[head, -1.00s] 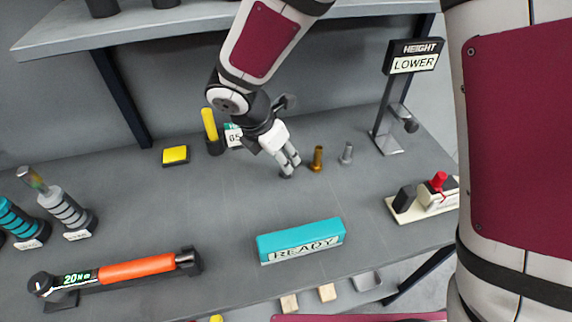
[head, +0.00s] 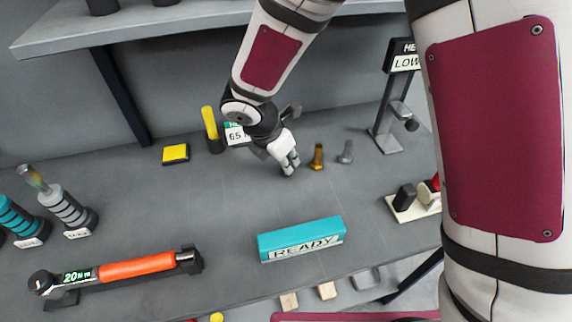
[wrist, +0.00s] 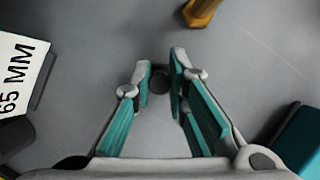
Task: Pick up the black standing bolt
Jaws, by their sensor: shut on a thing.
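My gripper (head: 289,166) is low over the grey table, left of the brass bolt (head: 317,157) and the grey bolt (head: 346,152), which both stand upright. In the wrist view my gripper (wrist: 160,72) has its two fingertips on either side of a dark round thing (wrist: 159,84), which looks like the black bolt seen from above. The gripper is shut on it. In the head view the fingers hide the black bolt, so I cannot tell whether it is clear of the table. The brass bolt also shows at the top of the wrist view (wrist: 201,10).
A HEIGHT sign (head: 405,62) on a stand is at the back right. A teal READY block (head: 301,240) lies in front. Behind are a 65 MM card (head: 237,135), a yellow-handled tool (head: 210,124) and a yellow pad (head: 175,153). An orange torque wrench (head: 135,268) lies at front left.

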